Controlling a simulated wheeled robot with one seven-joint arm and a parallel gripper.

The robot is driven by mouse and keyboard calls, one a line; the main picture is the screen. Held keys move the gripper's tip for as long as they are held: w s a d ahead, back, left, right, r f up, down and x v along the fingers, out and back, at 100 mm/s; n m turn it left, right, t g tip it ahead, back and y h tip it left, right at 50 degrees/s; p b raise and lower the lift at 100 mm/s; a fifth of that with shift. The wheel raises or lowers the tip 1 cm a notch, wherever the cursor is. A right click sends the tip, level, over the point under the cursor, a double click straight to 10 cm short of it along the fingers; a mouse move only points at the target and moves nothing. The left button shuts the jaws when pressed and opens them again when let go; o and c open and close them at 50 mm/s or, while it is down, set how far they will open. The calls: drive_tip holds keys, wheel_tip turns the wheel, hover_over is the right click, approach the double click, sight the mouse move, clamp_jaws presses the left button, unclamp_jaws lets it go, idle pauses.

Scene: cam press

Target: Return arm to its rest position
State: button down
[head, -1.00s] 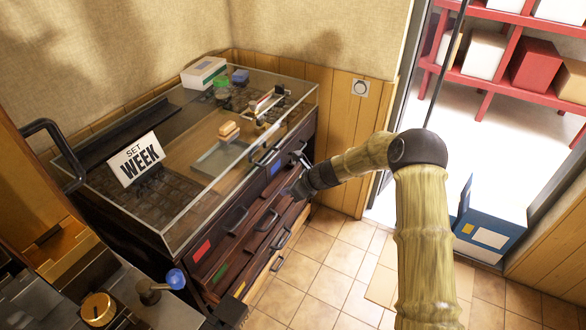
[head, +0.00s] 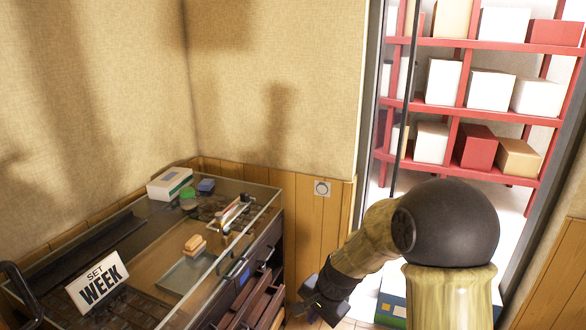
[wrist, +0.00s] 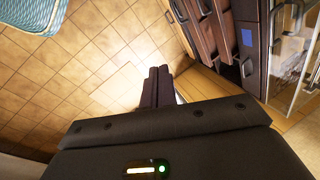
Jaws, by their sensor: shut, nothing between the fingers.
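My gripper (head: 308,312) is at the lower middle of the head view, to the right of the drawer fronts and apart from them in the picture. My wood-coloured arm with black joints reaches down to it. In the wrist view the gripper's two dark fingers (wrist: 157,86) are pressed together with nothing between them, over tiled floor.
The glass-topped cabinet (head: 150,246) with a "SET WEEK" sign (head: 97,283) stands at left. Its drawers (head: 262,305) face my gripper; some look pulled out. A glass door and red shelves (head: 470,115) are at right.

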drive_tip(key=s+d+r+n+h+p, duration=0.1)
drive_tip(key=s+d+r+n, duration=0.2)
drive_tip(key=s, duration=0.4)
drive_tip(key=s+d+r+n+h+p, duration=0.1)
drive_tip(key=s+d+r+n+h, duration=0.1)
drive_tip(key=s+d+r+n, duration=0.2)
drive_tip(key=s+d+n, duration=0.1)
drive_tip(key=s+d, duration=0.2)
drive_tip(key=s, duration=0.1)
drive_tip(key=shift+d+r, duration=0.25)
drive_tip(key=shift+r, duration=0.05)
